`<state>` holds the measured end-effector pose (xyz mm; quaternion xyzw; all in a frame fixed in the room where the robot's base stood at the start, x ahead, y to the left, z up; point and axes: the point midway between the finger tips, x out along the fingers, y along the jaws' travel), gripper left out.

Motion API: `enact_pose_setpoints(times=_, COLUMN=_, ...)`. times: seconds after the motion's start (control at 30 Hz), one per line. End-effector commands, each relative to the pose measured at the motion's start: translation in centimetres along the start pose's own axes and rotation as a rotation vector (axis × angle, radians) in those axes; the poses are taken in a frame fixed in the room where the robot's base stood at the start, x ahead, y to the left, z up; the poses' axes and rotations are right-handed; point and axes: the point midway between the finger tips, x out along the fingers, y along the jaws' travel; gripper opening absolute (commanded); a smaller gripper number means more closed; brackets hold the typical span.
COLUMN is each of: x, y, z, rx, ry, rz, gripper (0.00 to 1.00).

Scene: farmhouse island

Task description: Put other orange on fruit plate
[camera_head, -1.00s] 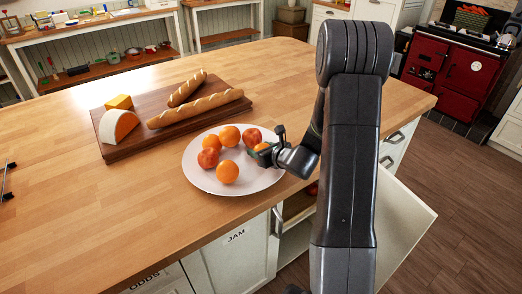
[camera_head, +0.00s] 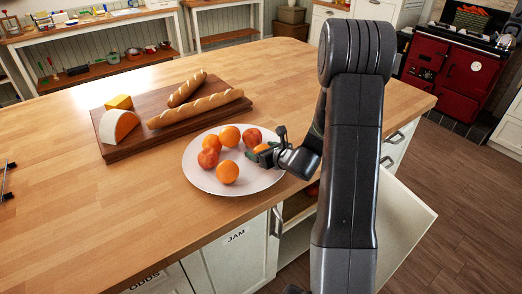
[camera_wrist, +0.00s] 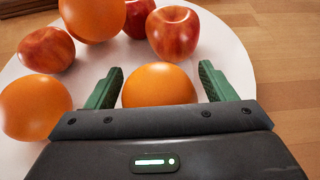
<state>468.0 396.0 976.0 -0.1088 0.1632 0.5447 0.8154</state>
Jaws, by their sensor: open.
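The white fruit plate (camera_head: 207,184) lies on the wooden island top near its front edge. It holds oranges and red apples. My gripper (camera_head: 266,152) is low over the right side of the plate. In the wrist view my gripper (camera_wrist: 160,90) has its green fingers apart, with an orange (camera_wrist: 160,84) between them and a gap at each side. This orange seems to rest on the plate. Another orange (camera_head: 228,172) is at the plate's front, and others (camera_head: 230,136) sit toward the back. A red apple (camera_head: 208,158) is at the left and another apple (camera_wrist: 173,33) is beyond my gripper.
A dark board (camera_head: 125,148) with two baguettes (camera_head: 196,108) and cheese (camera_head: 118,126) lies behind the plate. An open drawer (camera_head: 298,205) is below the counter edge, beside my arm.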

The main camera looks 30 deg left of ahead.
Motion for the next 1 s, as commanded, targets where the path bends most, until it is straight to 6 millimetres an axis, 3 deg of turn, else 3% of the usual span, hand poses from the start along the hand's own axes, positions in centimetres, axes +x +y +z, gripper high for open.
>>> enact_pose_setpoints(times=0.5, x=-9.3, y=-0.1, z=0.0, rx=-0.001, ry=-0.002, rz=-0.003, gripper=0.77)
enact_pose_setpoints(times=0.7, x=-11.0, y=0.0, z=-0.1, rx=0.000, ry=-0.001, rz=-0.002, gripper=0.77)
enact_pose_setpoints(times=1.0, x=-11.3, y=0.0, z=-0.1, rx=0.000, ry=0.000, rz=0.000, gripper=0.77)
